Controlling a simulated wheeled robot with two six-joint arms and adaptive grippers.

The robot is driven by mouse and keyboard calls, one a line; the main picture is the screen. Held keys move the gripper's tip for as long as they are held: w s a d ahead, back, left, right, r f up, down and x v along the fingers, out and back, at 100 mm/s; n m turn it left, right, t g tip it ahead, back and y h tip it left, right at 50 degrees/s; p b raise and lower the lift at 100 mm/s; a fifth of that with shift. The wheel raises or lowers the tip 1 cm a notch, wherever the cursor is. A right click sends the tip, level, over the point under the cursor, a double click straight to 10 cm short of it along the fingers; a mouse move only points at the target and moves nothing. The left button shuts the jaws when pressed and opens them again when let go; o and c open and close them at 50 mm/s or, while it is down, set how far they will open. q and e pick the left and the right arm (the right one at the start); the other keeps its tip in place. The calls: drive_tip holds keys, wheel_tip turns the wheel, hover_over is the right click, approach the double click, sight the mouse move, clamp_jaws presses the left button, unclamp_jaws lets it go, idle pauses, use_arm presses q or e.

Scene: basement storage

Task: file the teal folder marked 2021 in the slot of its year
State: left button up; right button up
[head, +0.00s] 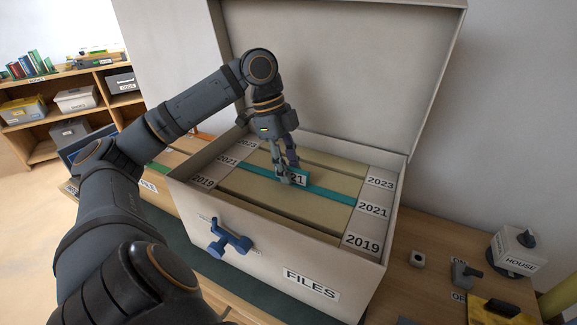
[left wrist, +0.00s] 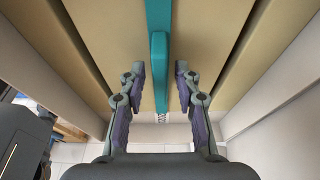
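The teal folder (head: 335,195) sits down in the open file box (head: 205,208), its top edge running between the two 2021 labels (head: 373,209). Its raised tab (head: 298,178) is partly hidden by my left gripper (head: 284,172) in the head view; only "21" can be read. In the left wrist view the teal tab (left wrist: 159,75) stands between the two fingers of my left gripper (left wrist: 160,85). The fingers are spread, with a narrow gap on each side of the tab. My right gripper is not in view.
The box's raised lid (head: 340,65) stands behind my left arm. Tan dividers (head: 270,195) lie on both sides of the folder, with 2019 and 2023 labels beside them. Small objects stand on the table at right.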

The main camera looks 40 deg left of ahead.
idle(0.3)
use_arm(q)
wheel_tip(320, 180, up, 22)
drive_tip(key=p, duration=2.1)
drive_tip(key=shift+f+p, duration=0.15)
drive_tip(key=shift+p, duration=0.2)
